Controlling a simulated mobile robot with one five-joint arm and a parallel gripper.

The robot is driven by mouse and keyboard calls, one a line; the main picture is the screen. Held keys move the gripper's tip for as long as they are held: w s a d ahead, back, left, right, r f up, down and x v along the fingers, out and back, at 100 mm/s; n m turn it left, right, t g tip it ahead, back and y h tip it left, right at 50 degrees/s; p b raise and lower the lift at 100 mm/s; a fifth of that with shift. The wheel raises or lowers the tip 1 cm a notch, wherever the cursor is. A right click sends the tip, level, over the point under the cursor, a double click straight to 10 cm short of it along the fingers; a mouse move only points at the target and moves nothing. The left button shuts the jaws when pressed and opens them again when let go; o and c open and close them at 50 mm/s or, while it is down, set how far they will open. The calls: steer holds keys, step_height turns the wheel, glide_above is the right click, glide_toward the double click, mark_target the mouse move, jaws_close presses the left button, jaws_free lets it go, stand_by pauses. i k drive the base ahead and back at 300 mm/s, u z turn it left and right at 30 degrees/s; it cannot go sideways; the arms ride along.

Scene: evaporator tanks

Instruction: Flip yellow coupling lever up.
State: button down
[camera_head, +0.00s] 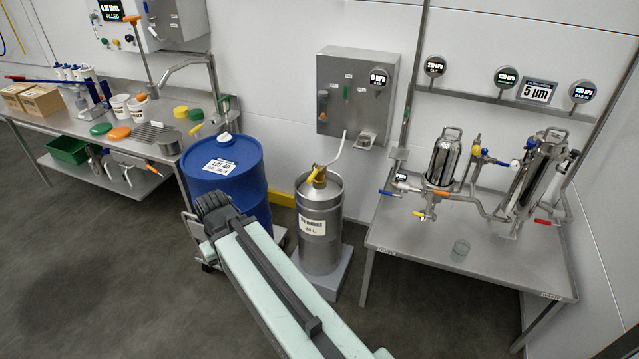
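A yellow coupling lever (316,172) sits on top of the steel keg (319,245), at the fitting where a pale hose (338,152) joins. It appears to slope, but it is too small to tell its exact position. My gripper (212,203) is the dark end of my pale arm, left of the keg and in front of the blue drum (228,165). It is apart from the lever. Its fingers are not clear enough to tell whether they are open or shut.
A grey wall box (350,95) hangs behind the keg. A steel table (400,235) with filter housings and small coloured valve handles stands on the right. A long bench (180,150) with caps and cups stands on the left. The floor at front left is clear.

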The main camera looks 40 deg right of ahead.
mark_target(314, 174)
steer(key=z, duration=0.05)
steer(key=i, duration=1)
